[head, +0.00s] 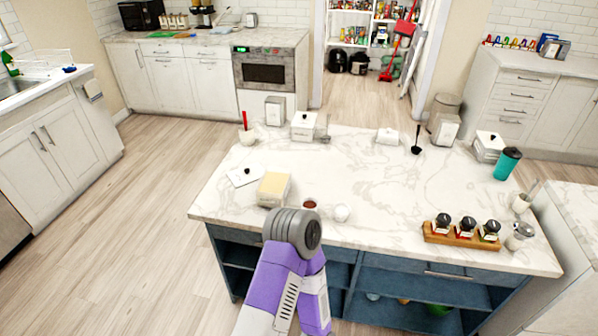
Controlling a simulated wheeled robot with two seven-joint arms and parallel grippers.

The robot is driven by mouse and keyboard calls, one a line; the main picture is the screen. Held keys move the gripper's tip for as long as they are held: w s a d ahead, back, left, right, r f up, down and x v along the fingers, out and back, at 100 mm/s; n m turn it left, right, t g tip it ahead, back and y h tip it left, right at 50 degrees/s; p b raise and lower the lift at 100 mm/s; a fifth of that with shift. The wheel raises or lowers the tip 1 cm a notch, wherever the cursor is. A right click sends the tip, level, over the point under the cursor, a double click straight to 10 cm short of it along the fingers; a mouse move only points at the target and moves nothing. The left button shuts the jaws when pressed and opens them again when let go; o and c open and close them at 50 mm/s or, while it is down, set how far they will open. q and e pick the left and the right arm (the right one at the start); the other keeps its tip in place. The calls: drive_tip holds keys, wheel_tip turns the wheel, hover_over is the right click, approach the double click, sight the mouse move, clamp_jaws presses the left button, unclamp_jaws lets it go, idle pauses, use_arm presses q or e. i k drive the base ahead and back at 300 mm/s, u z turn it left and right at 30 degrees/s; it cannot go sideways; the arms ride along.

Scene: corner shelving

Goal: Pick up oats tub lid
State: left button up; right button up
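A flat white square lid (246,175) with a black knob lies on the marble top of the island, near its left end. It looks like the oats tub lid. Just right of it and nearer to me stands an open white square tub (273,202) with pale yellow oat-like contents. The lid is off the tub and beside it. One of my purple and grey arms reaches up from the bottom middle, its round grey joint just in front of the tub. No gripper fingers show, so neither gripper can be seen.
On the island (370,190) are a small brown-filled cup (309,204), a white round item (341,213), a wooden rack of jars (462,236), a closed white canister (303,126) and a teal cup (507,163). The island's middle is clear.

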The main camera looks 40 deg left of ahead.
sight(244, 176)
drive_tip(key=z, duration=2.65)
drive_tip(key=k, duration=2.85)
drive_tip(key=u, duration=1.25)
